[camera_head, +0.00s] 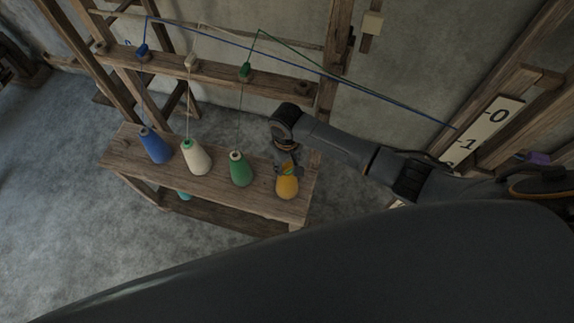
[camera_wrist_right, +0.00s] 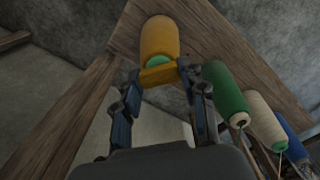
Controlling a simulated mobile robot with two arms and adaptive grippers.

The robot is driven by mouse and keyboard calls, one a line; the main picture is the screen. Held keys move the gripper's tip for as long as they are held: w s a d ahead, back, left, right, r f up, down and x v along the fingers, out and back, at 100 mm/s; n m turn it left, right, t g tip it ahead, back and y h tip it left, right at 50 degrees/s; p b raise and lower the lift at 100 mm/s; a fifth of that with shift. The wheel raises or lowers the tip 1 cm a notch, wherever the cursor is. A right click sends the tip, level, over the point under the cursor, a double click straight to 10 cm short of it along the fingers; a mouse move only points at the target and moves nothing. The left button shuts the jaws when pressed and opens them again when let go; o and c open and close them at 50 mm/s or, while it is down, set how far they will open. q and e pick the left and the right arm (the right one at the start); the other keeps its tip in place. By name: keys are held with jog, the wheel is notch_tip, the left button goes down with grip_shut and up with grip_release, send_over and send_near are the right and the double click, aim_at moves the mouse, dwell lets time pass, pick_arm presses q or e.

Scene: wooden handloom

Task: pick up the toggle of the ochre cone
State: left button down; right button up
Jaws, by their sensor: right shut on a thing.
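The ochre cone (camera_head: 287,188) stands at the right end of the wooden bench in the head view. It also shows at the top of the right wrist view (camera_wrist_right: 160,38), with a green ring at its tip. An ochre toggle (camera_wrist_right: 158,75) lies crosswise at that tip. My right gripper (camera_wrist_right: 160,77) is shut on the toggle, one finger at each end. In the head view my right gripper (camera_head: 287,165) comes down on the cone's top and hides the toggle there. My left gripper is in neither view.
A green cone (camera_head: 240,170), a cream cone (camera_head: 196,158) and a blue cone (camera_head: 155,146) stand left of the ochre cone on the bench (camera_head: 128,152). Their threads rise to a wooden rail (camera_head: 210,75) behind. A numbered board (camera_head: 487,127) is at the right.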

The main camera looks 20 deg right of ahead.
jog(key=shift+r, duration=0.5)
jog(key=s+d+r+b, duration=0.1)
jog(key=s+r+b, duration=0.1)
jog(key=s+r, duration=1)
jog(key=shift+s, duration=1)
jog(key=shift+d, duration=0.1)
